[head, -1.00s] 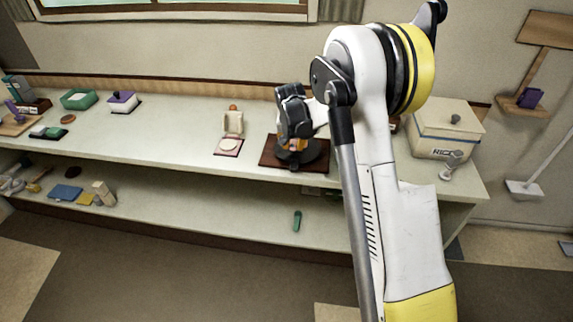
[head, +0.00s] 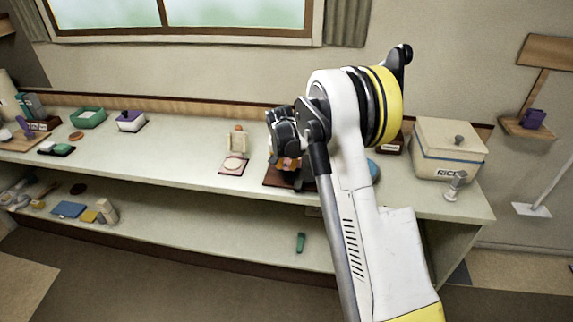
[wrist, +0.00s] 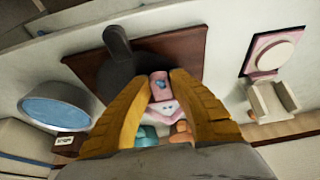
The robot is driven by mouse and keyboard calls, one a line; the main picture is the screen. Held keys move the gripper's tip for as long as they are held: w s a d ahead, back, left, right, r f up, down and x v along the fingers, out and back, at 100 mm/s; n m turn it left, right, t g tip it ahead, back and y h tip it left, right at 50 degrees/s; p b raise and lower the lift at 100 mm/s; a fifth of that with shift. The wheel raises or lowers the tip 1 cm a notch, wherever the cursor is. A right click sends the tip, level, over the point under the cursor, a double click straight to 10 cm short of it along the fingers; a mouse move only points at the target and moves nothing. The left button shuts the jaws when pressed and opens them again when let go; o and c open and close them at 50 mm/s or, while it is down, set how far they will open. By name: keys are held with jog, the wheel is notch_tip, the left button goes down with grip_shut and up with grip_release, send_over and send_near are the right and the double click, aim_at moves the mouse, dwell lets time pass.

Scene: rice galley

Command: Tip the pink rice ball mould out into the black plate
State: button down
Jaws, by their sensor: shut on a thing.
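My gripper (wrist: 162,78) is shut on the pink mould (wrist: 160,84), with one yellow finger on each side of it. The mould has a blue spot, and a white, pink-marked triangular part (wrist: 165,108) shows just below it in the wrist view. The black plate (wrist: 118,68) has a handle-like part and lies on a dark brown board, beneath and beside the mould. I cannot tell whether the mould touches it. In the head view my gripper (head: 287,164) is low over the board (head: 274,181), and my wrist hides most of the plate.
A blue round dish (wrist: 58,108) lies beside the board. A pink-framed square (head: 234,164) with a pale disc lies left of it in the head view. The rice box (head: 448,150) stands right. The counter between the pink square and the purple-lidded box (head: 131,121) is mostly clear.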

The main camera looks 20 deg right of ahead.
jog(key=shift+f, duration=0.65)
jog(key=shift+d+r+t+y, duration=0.15)
jog(key=shift+r+t+y, duration=0.35)
jog(key=shift+y, duration=0.1)
jog(key=shift+s+d+r+m+t+y+b, duration=0.15)
jog(key=shift+r+m+t+y+b, duration=0.15)
jog(key=shift+t+y, duration=0.2)
jog(key=shift+s+d+r+m+t+y+b, duration=0.1)
jog(key=shift+r+m+t+y+b, duration=0.1)
jog(key=shift+t+y+b, duration=0.3)
jog(key=shift+w+a+r+t+y+b, duration=0.15)
jog(key=shift+t+y+b, duration=0.45)
jog(key=shift+y, duration=0.4)
jog(key=t+y+b, duration=0.1)
jog(key=m+t+y+b, duration=0.1)
jog(key=b, duration=0.1)
jog(key=t+y+b, duration=0.1)
jog(key=b, duration=0.1)
jog(key=shift+s+d+r+y, duration=0.2)
jog(key=shift+s+d+y, duration=0.05)
jog(key=shift+y, duration=0.05)
jog(key=shift+r, duration=0.25)
jog(key=shift+f, duration=0.1)
jog(key=shift+d+f+m+t+y+b, duration=0.1)
jog(key=shift+d+m+t+y+b, duration=0.05)
jog(key=shift+m+t+y+b, duration=0.25)
